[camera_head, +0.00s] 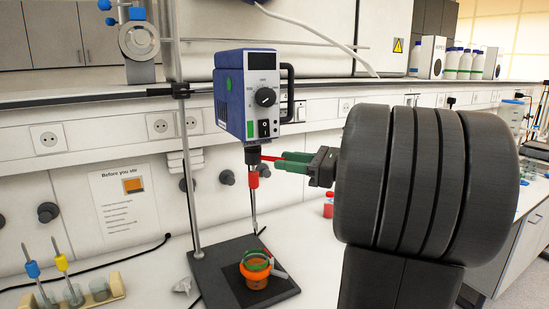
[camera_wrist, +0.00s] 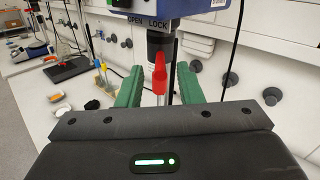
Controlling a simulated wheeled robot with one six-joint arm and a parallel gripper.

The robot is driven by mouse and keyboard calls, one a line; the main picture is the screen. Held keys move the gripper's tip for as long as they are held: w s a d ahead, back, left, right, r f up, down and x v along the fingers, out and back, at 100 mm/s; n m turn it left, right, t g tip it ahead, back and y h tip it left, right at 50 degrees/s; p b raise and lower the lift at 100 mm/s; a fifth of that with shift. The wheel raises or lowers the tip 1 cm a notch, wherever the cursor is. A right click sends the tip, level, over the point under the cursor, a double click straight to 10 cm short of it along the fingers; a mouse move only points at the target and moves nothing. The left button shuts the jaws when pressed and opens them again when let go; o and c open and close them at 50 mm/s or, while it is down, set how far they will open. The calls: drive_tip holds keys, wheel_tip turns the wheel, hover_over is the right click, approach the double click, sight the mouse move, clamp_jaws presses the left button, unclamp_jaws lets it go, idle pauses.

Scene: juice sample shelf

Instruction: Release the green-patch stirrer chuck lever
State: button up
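The stirrer (camera_head: 240,90) is a blue box on a stand, with a green patch on its side and one on its front. The dark chuck (camera_head: 252,156) is under it. A red lever (camera_wrist: 160,68) sticks out from the chuck towards my gripper, below a label reading OPEN and LOCK (camera_wrist: 148,20). My gripper (camera_head: 288,161) has green fingers and is at lever height. In the wrist view the fingers are open, one on each side of the lever, with gaps visible. A red piece (camera_head: 253,177) is on the shaft below the chuck.
An orange vessel (camera_head: 255,276) stands on the dark stand base (camera_head: 210,275) under the shaft. The stand rod (camera_head: 187,150) rises left of the stirrer. A rack (camera_head: 112,288) with blue and yellow-topped sticks is at the lower left. Wall knobs and sockets line the back.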

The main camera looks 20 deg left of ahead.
sight(260, 157)
drive_tip(key=shift+w+a, duration=0.1)
drive_tip(key=shift+a, duration=1.9)
clamp_jaws()
